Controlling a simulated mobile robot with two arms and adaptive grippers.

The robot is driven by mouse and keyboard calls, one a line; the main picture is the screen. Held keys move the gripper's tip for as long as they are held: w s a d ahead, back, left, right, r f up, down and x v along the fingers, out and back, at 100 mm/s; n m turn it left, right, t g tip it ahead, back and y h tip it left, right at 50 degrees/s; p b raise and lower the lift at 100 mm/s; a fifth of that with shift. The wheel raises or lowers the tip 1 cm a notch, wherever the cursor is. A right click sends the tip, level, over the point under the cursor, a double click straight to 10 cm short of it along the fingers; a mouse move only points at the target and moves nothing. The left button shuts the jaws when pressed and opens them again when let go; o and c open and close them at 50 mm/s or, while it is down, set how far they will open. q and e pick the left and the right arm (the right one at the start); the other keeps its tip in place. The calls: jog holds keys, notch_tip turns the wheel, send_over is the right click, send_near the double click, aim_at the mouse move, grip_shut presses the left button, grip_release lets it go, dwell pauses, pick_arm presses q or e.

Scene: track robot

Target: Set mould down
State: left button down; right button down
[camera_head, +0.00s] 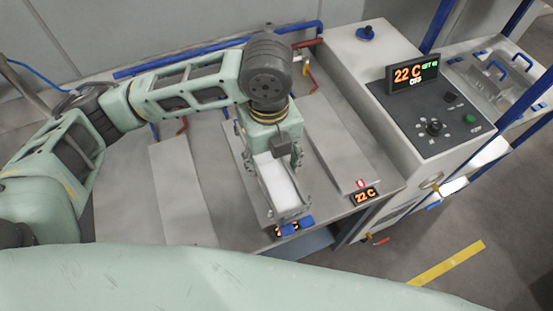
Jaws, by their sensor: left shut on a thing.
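The mould (281,187) is a small open metal box with white material inside. It is in the middle of the head view, over a flat grey plate (236,145) on the bench. My left gripper (277,158) comes down from above and is shut on the mould at its far end. The mould hides part of the plate. I cannot tell whether its underside touches the plate. My right gripper is not in view.
Similar flat plates lie on the left (181,190) and right (345,150). A control cabinet (430,118) with a display reading 22 C (413,75) stands at the right. Small displays sit along the bench's front edge, one (365,196) under the right plate.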

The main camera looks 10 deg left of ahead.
pick_arm(q)
jog(key=w+a+f, duration=0.1)
jog(key=w, duration=0.1)
jog(key=w+a+f, duration=0.1)
jog(key=w+a, duration=0.1)
jog(key=w+a+f+p, duration=0.1)
jog(key=w+f, duration=0.1)
jog(key=shift+a+f, duration=0.1)
jog(key=shift+a, duration=0.1)
jog(key=shift+w+a+f, duration=0.2)
jog(key=shift+w+f, duration=0.1)
jog(key=shift+w, duration=0.05)
notch_tip(320, 180, down, 4)
jog(key=shift+r+p, duration=0.2)
jog(key=shift+p, duration=0.5)
jog(key=shift+f, duration=0.15)
jog(key=shift+f, duration=0.15)
jog(key=c, duration=0.7)
grip_release()
jog(key=shift+s, duration=0.1)
